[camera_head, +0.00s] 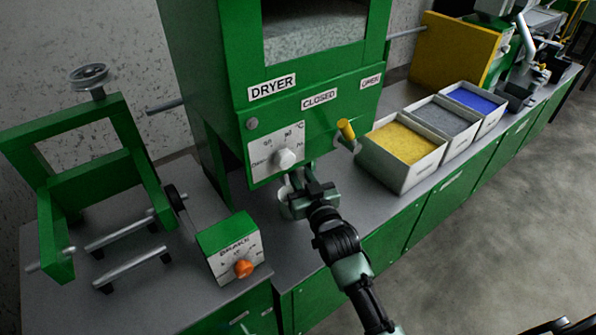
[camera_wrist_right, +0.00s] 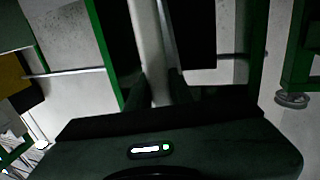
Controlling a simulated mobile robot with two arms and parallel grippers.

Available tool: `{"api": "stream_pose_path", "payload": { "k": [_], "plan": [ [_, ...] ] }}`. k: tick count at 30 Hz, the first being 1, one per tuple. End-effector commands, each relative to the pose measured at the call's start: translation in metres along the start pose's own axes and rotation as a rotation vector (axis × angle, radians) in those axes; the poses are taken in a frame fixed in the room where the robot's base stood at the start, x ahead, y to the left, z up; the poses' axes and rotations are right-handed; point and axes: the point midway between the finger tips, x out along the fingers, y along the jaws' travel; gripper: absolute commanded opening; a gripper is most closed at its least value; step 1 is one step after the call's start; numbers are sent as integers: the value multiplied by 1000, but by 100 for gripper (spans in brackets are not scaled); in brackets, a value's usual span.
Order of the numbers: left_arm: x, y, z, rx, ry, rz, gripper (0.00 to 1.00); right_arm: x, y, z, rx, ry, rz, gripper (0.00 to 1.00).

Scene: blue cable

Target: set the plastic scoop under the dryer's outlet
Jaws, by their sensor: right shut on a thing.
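The green dryer (camera_head: 228,90) stands on the grey counter, with labels "DRYER", "CLOSED" and "OPEN", a white dial (camera_head: 285,158) and a yellow-tipped lever (camera_head: 346,130). My right gripper (camera_head: 305,188) is low in front of the dryer, just below the dial panel. It is shut on a pale thing, apparently the plastic scoop (camera_head: 286,211), mostly hidden by the gripper. In the right wrist view a pale handle (camera_wrist_right: 150,50) runs up between the fingers (camera_wrist_right: 158,92). I cannot make out the outlet or tell whether the scoop touches the counter. My left gripper is not in view.
Right of the dryer stand open bins of yellow (camera_head: 402,143), grey (camera_head: 440,118) and blue (camera_head: 474,98) material. On the left are a green frame with a handwheel (camera_head: 88,74) and a green box with an orange knob (camera_head: 243,268). Some counter is bare (camera_head: 290,250).

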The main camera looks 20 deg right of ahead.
Motion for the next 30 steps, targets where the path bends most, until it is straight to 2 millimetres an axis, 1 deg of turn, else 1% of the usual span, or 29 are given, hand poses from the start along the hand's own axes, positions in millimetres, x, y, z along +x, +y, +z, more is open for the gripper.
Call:
{"api": "stream_pose_path", "payload": {
  "k": [4, 5, 6, 7, 16, 19, 23, 27, 30],
  "plan": [
    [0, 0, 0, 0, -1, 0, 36, 0, 0, 0, 0, -1, 0, 0],
    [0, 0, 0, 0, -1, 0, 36, 0, 0, 0, 0, -1, 0, 27],
    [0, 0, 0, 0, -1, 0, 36, 0, 0, 0, 0, -1, 0, 38],
    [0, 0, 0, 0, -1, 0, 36, 0, 0, 0, 0, -1, 0, 46],
    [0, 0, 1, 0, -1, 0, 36, 0, 0, 1, 0, -2, 0, 47],
    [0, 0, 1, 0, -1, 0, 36, -6, 0, 1, 0, -2, 0, 47],
    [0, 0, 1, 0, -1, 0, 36, -24, 0, 2, 0, -3, 0, 47],
    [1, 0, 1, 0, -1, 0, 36, -49, 0, 2, 0, -3, 0, 47],
    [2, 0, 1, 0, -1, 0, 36, -64, 0, 2, 0, -3, 0, 47]
  ]
}}
